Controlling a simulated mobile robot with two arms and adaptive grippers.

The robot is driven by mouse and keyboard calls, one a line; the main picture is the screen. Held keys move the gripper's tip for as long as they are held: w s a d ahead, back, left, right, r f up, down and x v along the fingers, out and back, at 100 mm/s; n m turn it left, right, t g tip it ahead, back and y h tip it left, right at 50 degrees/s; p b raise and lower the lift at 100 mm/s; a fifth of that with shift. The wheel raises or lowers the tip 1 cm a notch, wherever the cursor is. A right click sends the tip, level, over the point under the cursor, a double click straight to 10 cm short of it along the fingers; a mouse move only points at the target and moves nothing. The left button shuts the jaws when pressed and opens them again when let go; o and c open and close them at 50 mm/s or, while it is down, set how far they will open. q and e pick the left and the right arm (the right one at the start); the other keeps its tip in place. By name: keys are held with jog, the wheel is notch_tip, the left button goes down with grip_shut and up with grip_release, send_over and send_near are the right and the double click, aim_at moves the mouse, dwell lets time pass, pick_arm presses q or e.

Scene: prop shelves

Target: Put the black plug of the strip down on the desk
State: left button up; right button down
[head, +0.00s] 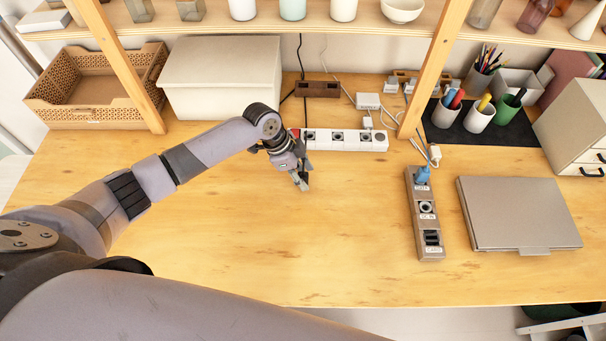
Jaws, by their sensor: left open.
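The white power strip (345,139) lies along the back of the desk (330,250), with a row of dark round sockets and a red part at its left end. A white plug (367,122) is at its back edge near the right. My left gripper (301,182) is open, pointing down low over the desk just in front of the strip's left end. A small dark shape shows at its fingertips; I cannot tell whether it is the black plug or part of the fingers. I see no black plug clearly elsewhere. My right gripper is out of view.
A grey socket block (427,245) with a blue plug (422,176) stands right of centre, beside a closed laptop (518,213). A white box (221,75), a brown cable box (317,89) and pen cups (479,115) line the back. The desk's front middle is clear.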

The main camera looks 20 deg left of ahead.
pick_arm(q)
jog(key=b+v, duration=0.1)
jog(key=v, duration=1)
jog(key=shift+r, duration=0.2)
jog(key=shift+s, duration=0.15)
